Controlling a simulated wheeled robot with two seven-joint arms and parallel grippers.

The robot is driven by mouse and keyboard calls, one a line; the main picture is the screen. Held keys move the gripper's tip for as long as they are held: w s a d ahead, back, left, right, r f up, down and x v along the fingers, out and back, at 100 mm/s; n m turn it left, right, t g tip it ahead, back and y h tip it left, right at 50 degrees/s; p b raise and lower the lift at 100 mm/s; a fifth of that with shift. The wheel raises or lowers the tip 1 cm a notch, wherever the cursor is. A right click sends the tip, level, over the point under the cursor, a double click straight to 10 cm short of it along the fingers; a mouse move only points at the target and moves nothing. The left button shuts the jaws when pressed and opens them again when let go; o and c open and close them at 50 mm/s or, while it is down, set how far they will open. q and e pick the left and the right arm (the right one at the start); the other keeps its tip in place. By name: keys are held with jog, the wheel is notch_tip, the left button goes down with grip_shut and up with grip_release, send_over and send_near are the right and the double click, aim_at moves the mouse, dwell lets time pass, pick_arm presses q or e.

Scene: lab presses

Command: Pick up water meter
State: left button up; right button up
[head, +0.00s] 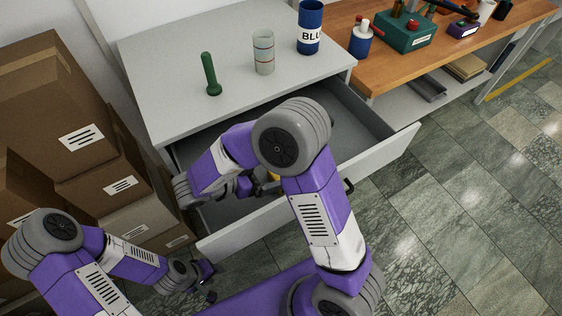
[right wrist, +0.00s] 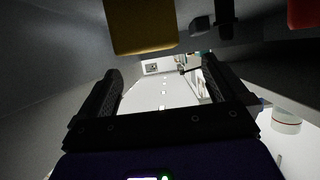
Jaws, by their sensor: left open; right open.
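No object can be clearly identified as the water meter. The right wrist view shows a yellow block-like thing (right wrist: 140,26), a dark thing with a stem (right wrist: 222,22) and a red thing (right wrist: 305,12) along its top edge, all cut off or small. My right gripper (right wrist: 165,85) is open with nothing between its fingers, apart from these things. In the head view my right arm reaches into the open drawer (head: 375,163). A bit of yellow (head: 273,177) shows there, mostly hidden by the arm. My left gripper (head: 209,283) is open and empty, low in front of the boxes.
A green pestle-like object (head: 210,75), a striped cup (head: 263,52) and a blue labelled cylinder (head: 310,28) stand on the grey cabinet top (head: 170,60). Cardboard boxes (head: 85,130) are stacked at left. A wooden bench (head: 400,65) holds tools at right. The tiled floor at right is clear.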

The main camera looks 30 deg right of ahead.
jog(key=shift+s+d+f, duration=0.1)
jog(key=shift+s, duration=0.05)
jog(key=b+x, duration=0.1)
jog(key=x, duration=0.1)
jog(key=b+x, duration=0.1)
jog(key=x, duration=0.1)
jog(key=b+x, duration=0.1)
jog(key=x, duration=0.1)
jog(key=shift+s+d+f, duration=0.1)
jog(key=shift+s+f, duration=0.15)
jog(key=shift+s, duration=0.1)
jog(key=shift+d, duration=0.4)
jog(key=c, duration=1.2)
